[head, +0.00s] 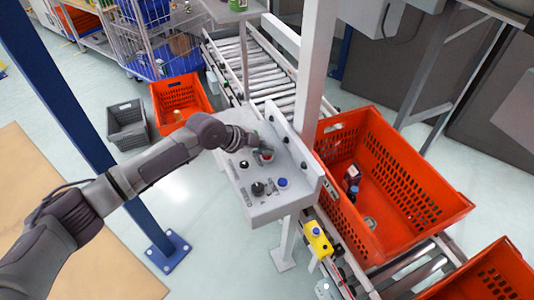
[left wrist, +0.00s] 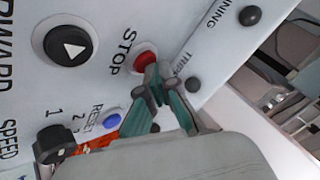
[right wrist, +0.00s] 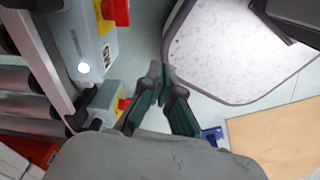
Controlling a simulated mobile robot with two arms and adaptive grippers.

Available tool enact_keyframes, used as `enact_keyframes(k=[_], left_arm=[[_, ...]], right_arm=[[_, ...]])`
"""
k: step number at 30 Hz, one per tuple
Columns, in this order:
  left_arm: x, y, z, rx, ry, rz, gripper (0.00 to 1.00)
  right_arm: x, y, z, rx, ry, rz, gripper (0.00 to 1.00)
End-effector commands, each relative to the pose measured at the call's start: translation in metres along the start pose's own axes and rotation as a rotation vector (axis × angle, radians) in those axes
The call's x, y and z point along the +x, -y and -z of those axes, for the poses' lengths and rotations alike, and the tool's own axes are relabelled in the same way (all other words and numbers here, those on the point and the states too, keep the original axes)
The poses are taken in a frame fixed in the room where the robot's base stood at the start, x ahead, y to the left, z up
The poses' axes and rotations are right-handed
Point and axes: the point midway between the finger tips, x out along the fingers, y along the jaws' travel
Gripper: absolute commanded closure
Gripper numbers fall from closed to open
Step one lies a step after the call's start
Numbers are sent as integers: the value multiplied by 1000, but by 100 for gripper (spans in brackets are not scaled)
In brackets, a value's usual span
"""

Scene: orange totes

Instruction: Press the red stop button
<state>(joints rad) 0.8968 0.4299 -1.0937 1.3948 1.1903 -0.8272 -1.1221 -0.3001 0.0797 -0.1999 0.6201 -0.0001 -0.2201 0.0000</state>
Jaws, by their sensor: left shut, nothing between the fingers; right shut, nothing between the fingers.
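The red stop button (left wrist: 146,60) sits beside the word STOP on a light grey control panel (left wrist: 190,30). In the head view the red button (head: 267,157) shows at the end of my left arm, on the panel (head: 245,204). My left gripper (left wrist: 154,78) is shut and empty, with its fingertips over the edge of the red button; I cannot tell whether they touch it. They hide part of the button. My right gripper (right wrist: 160,72) is shut and empty, away from the panel, and does not show in the head view.
A black arrow button (left wrist: 70,45), a blue reset button (left wrist: 111,122) and a black speed knob (left wrist: 55,143) share the panel. A post (head: 316,70) and an orange tote (head: 395,215) stand right of it. A blue post (head: 100,160) stands left, near my left arm.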

Motion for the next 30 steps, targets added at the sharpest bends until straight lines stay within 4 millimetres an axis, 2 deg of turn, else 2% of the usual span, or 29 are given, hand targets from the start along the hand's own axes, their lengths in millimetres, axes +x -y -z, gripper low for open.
enact_keyframes(k=[6,18,30], left_arm=[[-9,6,6,0,0,0,100],[-11,8,8,0,0,1,100],[-37,28,26,0,0,1,100]], right_arm=[[-8,0,1,0,0,0,100],[-10,0,1,0,0,0,100],[-36,-1,3,0,0,0,100]])
